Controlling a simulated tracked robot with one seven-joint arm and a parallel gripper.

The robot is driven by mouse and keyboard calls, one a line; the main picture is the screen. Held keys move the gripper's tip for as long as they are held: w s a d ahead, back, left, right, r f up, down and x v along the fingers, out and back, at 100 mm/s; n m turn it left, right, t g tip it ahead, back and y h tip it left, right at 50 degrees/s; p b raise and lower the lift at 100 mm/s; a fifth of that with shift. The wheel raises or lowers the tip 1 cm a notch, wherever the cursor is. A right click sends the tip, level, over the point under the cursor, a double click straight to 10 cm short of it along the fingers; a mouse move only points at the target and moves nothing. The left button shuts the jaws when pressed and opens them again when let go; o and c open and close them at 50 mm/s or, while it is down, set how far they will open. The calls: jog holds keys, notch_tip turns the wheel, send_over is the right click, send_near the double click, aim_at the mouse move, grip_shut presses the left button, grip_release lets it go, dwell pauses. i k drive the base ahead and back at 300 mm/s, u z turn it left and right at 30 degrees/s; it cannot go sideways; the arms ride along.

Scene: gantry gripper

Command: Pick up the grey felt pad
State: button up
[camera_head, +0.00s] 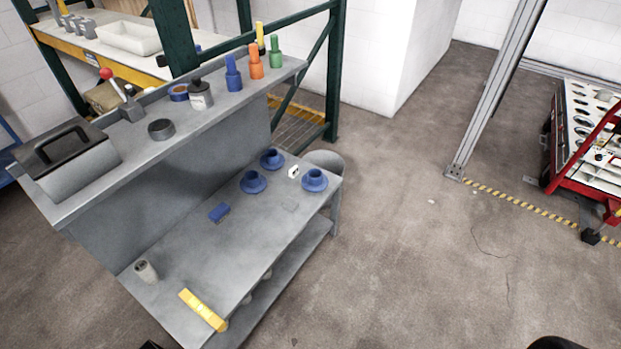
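A small flat grey piece (290,206), which looks like the grey felt pad, lies on the lower grey worktop (235,262) near its right edge. It is nearly the same grey as the worktop, so its outline is faint. It lies just in front of the blue round flanged part at the right and apart from it. Nothing covers it. My gripper is not in view.
Near the pad are blue flanged parts (314,180), a white block (294,171) and a blue block (219,212). A yellow bar (203,310) and a grey cylinder (146,271) are nearer. Coloured bottles (256,64) stand on the upper shelf. The floor at right is open.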

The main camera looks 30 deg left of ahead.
aim_at(290, 204)
jog(key=u, duration=0.35)
jog(key=i, duration=0.9)
jog(key=u, duration=0.75)
jog(key=k, duration=0.65)
jog(key=u, duration=0.2)
jog(key=i, duration=1.15)
jog(key=z, duration=0.1)
